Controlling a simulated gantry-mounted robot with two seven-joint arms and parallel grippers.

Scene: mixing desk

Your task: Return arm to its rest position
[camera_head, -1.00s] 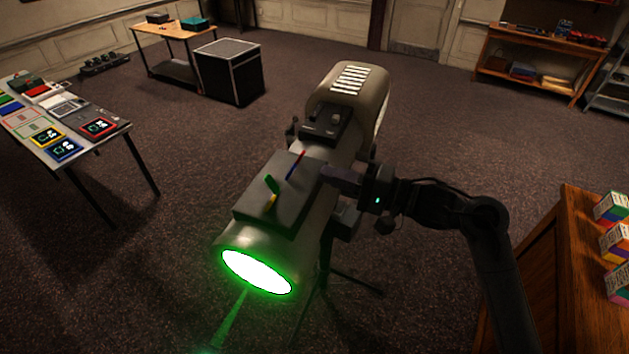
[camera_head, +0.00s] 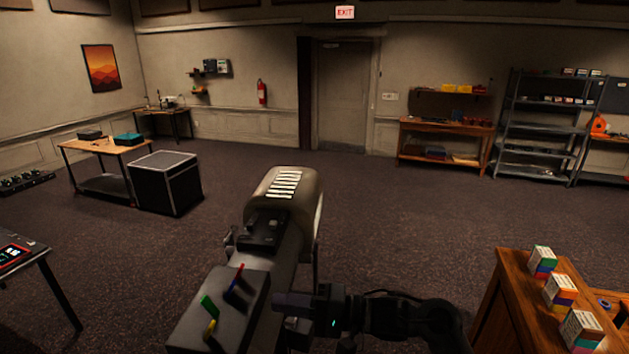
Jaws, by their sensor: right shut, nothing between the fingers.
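My right gripper (camera_head: 292,301) is shut and empty. It sits beside the right edge of the dark control box on the spotlight (camera_head: 286,200). I cannot tell whether it touches the box. My right arm (camera_head: 405,318) reaches in from the lower right. The control box (camera_head: 205,325) carries green, yellow, red and blue levers (camera_head: 209,306). The spotlight's front end is below the picture's edge. My left gripper is not in view.
A wooden cabinet (camera_head: 510,315) with several colourful boxes stands at the right, near my arm. A black case (camera_head: 165,183) and a work table (camera_head: 100,150) stand at the left. Shelves (camera_head: 540,120) line the back right. The carpet (camera_head: 400,215) beyond the spotlight is clear.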

